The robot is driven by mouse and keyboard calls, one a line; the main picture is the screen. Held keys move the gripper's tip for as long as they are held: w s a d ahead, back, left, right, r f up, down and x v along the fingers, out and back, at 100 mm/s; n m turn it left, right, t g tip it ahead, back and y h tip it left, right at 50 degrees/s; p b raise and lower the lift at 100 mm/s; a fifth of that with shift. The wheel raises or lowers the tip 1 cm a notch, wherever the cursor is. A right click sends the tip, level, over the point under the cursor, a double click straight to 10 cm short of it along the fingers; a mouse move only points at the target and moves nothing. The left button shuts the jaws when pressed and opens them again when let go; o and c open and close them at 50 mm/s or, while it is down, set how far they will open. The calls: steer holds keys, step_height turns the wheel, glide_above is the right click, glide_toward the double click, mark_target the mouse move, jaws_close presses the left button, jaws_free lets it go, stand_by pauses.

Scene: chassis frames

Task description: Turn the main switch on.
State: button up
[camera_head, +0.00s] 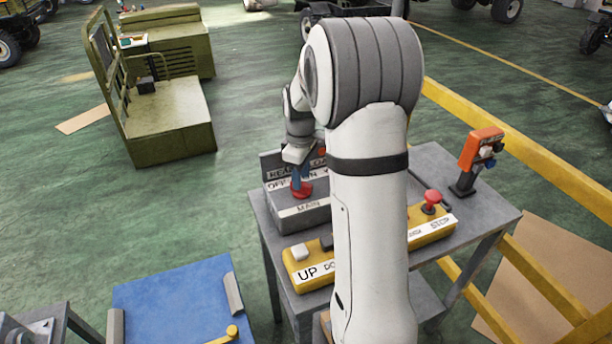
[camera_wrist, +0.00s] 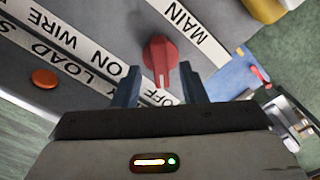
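The main switch, a red rotary knob (camera_wrist: 160,60), sits on a grey control box beside the white MAIN label (camera_wrist: 185,22). In the wrist view its pointer is toward the OFF label (camera_wrist: 158,97). The knob also shows in the head view (camera_head: 302,189). My gripper (camera_wrist: 161,86) is open, its two fingers on either side of the knob's pointer end, with gaps to the knob. I cannot tell whether the fingers are at the knob's height or above it. In the head view my gripper (camera_head: 300,172) is just over the knob and partly hides it.
An orange button (camera_wrist: 44,79) is on the same box. A yellow control bar with an UP label (camera_head: 310,273) and a red stop button (camera_head: 431,197) lies in front. An orange device (camera_head: 482,148) stands at the right of the grey table. A yellow rail (camera_head: 540,158) runs behind.

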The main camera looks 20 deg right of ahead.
steer(key=shift+f, duration=0.95)
steer(key=shift+c, duration=0.4)
